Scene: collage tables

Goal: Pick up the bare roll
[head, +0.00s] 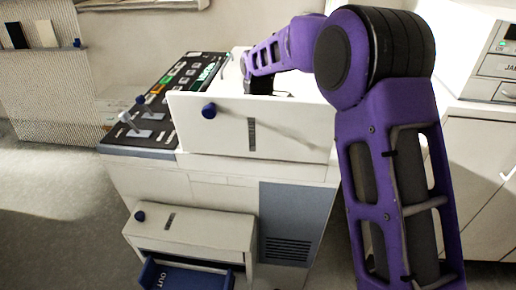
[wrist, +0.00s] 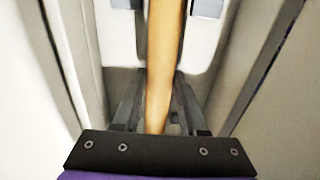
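The bare roll (wrist: 166,45) is a plain tan cylinder running up the middle of the wrist view. My gripper (wrist: 162,78) has its two dark fingers on either side of the roll, close to its sides. I cannot tell whether they press on it. The roll's near end is hidden by my gripper's dark base. In the head view, the end of my arm reaches down behind the white front panel (head: 252,128) of the machine's upper compartment, so the gripper and roll are hidden there.
Pale walls (wrist: 275,60) rise on both sides of my gripper. The machine has a control panel (head: 171,97) at its left, a lower drawer (head: 195,228) and a blue tray marked OUT (head: 190,277). Another white cabinet (head: 485,140) stands at the right.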

